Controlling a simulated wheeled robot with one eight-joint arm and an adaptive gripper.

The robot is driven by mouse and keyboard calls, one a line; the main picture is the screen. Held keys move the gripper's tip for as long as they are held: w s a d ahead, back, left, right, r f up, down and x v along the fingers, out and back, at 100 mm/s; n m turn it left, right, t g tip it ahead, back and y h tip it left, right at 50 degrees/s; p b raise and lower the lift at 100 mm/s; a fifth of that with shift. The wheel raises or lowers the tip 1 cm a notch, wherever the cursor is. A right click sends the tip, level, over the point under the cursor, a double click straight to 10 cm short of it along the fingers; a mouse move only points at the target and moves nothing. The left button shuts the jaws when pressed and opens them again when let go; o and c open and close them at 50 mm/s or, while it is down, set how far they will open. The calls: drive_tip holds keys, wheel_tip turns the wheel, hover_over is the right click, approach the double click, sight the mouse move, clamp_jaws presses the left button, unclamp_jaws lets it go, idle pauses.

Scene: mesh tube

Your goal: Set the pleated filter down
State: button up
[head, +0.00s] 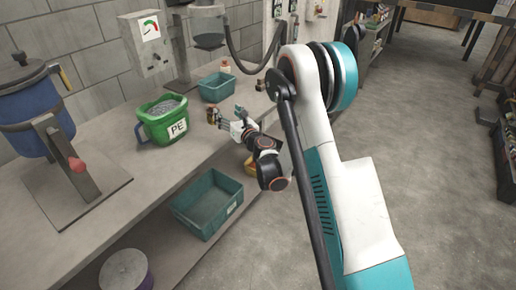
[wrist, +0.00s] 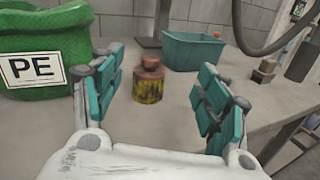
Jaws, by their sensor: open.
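A small cylinder with a yellow, dark-streaked body and a rusty-brown top, which looks like the pleated filter (wrist: 149,90), stands upright on the bench in the wrist view. In the head view the filter (head: 211,119) shows small at the tip of my gripper (head: 226,119). In the wrist view my gripper (wrist: 162,75) is open, with one teal-padded finger on each side of the filter. Gaps show between the filter and both fingers. Its base is in view on the bench top.
A green bucket marked PE (head: 164,121) stands left of my gripper. A teal bin (head: 217,86) stands behind the filter. The grey bench top (head: 108,155) is bare between the bucket and the blue vessel (head: 36,112). Another teal bin (head: 207,203) sits lower down.

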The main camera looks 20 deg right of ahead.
drive_tip(key=s+d+r+m+h, duration=0.3)
drive_tip(key=r+m, duration=0.3)
drive_tip(key=r, duration=0.2)
drive_tip(key=s+d+r+m+h, duration=0.2)
drive_tip(key=d+r+m, duration=0.1)
drive_tip(key=r+m, duration=0.35)
drive_tip(key=s+d+r+m+g+h, duration=0.3)
drive_tip(key=s+r+m, duration=0.2)
drive_tip(key=s+m, duration=0.45)
drive_tip(key=s+a+f+m+g+y, duration=0.1)
drive_tip(key=s+m, duration=0.4)
drive_tip(key=s, duration=0.6)
drive_tip(key=s+a+f+m+g+y, duration=0.1)
drive_tip(key=s+a+f+m+g, duration=0.3)
drive_tip(key=s, duration=0.7)
drive_tip(key=s+a+f+m+g+y, duration=0.1)
drive_tip(key=s+f+m, duration=0.3)
drive_tip(key=s, duration=0.7)
drive_tip(key=shift+s+a+m+g+y, duration=0.15)
drive_tip(key=shift+a+m+g+y, duration=0.15)
drive_tip(key=shift+a+m+g, duration=0.7)
